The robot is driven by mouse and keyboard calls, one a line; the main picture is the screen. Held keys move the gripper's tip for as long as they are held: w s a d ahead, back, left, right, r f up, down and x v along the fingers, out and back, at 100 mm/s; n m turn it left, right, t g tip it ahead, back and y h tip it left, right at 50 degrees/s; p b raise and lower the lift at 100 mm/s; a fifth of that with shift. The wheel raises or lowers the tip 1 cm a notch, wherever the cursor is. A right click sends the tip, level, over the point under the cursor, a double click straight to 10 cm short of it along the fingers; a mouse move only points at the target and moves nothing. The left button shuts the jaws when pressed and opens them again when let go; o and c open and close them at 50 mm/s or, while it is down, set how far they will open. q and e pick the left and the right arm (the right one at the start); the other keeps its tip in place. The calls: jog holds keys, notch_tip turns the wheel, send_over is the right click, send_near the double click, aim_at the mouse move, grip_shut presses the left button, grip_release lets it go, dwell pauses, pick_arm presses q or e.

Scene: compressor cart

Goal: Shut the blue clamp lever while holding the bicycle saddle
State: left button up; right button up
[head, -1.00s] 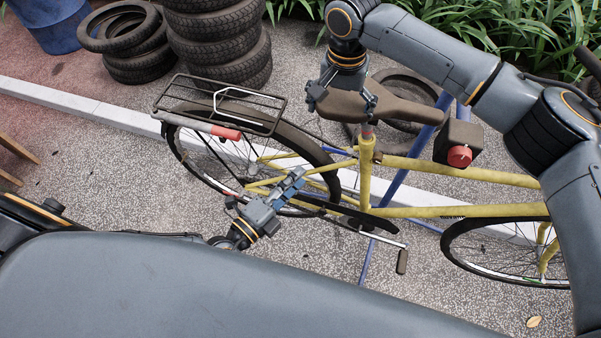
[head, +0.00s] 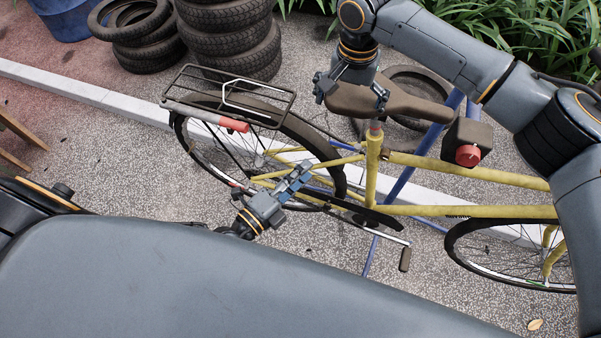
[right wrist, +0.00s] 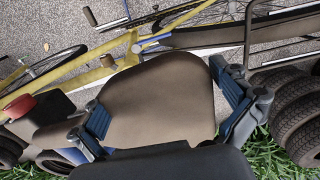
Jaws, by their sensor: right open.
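The brown bicycle saddle (head: 408,106) sits on its post above the yellow frame (head: 371,175). My right gripper (head: 352,90) is over its broad rear end. In the right wrist view its open fingers stand on either side of the saddle (right wrist: 160,98); contact is unclear. A short blue piece (head: 343,146), apparently the clamp lever, sticks out rearward near the seat-tube top; it also shows in the right wrist view (right wrist: 157,39). My left gripper (head: 298,178) is below and left of it, in front of the rear wheel. Its jaw opening is too small to judge.
A rear rack (head: 228,97) is over the back wheel. A box with a red knob (head: 468,155) sits by the top tube, near a blue stand post (head: 408,165). Stacked tyres (head: 228,40) stand behind. Open paving lies left of the bicycle.

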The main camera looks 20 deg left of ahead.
notch_tip(320, 180, up, 12)
jog(key=shift+a, duration=0.1)
dwell(0.8)
